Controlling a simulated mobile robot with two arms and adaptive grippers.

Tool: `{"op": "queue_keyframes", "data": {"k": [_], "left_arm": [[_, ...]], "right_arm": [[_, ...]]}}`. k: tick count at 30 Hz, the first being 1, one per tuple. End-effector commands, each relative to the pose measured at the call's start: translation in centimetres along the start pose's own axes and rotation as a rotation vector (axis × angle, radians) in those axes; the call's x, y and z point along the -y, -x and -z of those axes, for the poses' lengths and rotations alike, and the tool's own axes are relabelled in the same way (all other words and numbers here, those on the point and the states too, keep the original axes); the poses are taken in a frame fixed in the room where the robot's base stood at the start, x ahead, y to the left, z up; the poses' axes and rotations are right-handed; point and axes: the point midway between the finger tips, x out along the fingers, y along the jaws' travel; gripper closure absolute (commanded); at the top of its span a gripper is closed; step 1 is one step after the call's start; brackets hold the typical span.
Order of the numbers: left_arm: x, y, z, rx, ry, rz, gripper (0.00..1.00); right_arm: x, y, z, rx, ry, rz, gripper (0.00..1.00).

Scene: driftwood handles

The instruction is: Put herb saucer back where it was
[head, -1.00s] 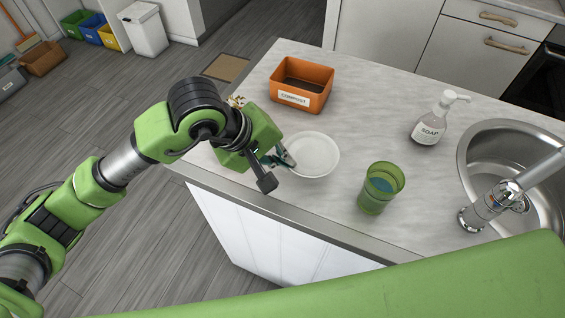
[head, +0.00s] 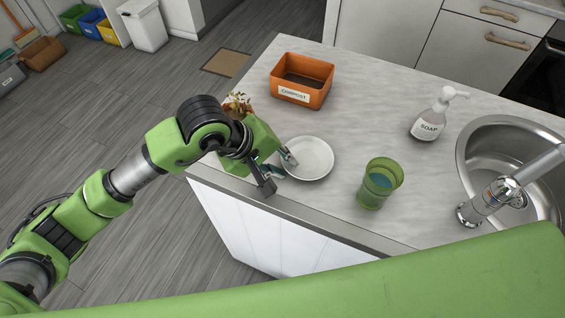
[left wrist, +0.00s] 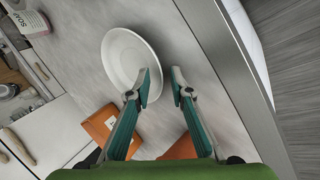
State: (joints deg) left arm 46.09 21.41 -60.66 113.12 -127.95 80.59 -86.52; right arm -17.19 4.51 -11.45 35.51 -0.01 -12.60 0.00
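The herb saucer is a plain white round dish (head: 311,157). It appears to lie on the grey worktop near the front left corner, empty. My left gripper (head: 278,171) is at its left edge. In the left wrist view the gripper (left wrist: 161,86) has its two fingers apart with a clear gap. There the saucer (left wrist: 122,58) lies mostly left of the gap, and the left fingertip overlaps its rim. I cannot tell whether that finger touches it. A leafy plant (head: 238,104) shows partly behind my left wrist; its pot is mostly hidden. My right gripper is not in view.
An orange compost bin (head: 300,94) stands behind the saucer. A green cup (head: 379,187) stands to its right, with a soap bottle (head: 430,120) and the sink (head: 478,150) further right. The worktop's front edge runs close by the gripper. The middle of the worktop is clear.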

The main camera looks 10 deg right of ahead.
Motion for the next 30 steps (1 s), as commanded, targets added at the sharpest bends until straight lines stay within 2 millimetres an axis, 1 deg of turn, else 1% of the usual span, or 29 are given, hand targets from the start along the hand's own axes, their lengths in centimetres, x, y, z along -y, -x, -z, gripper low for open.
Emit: {"op": "queue_keyframes", "data": {"k": [5,9,10,14,21,24,27,30], "left_arm": [[0.0,0.0,0.0,0.001,0.000,0.001,0.79],[-0.2,0.5,0.0,0.001,0.000,0.001,0.79],[-0.1,0.7,0.1,-0.002,-0.001,-0.001,0.79],[0.0,3.1,0.1,-0.005,-0.004,-0.002,0.79],[-0.1,8.4,0.2,-0.005,-0.002,-0.002,0.79],[-0.1,10.1,0.1,-0.004,-0.002,-0.002,0.79],[-0.1,11.3,0.1,-0.002,0.000,0.000,0.79],[-0.1,12.0,0.0,0.000,0.000,0.001,0.79]], "right_arm": [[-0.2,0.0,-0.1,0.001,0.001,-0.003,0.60],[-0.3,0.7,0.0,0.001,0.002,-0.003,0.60],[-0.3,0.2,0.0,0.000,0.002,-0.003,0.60],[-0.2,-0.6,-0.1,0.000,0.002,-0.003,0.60],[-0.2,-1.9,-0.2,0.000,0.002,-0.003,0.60],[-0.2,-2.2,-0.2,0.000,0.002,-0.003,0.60],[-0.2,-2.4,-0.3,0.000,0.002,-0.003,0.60],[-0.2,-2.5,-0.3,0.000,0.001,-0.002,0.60]]}}
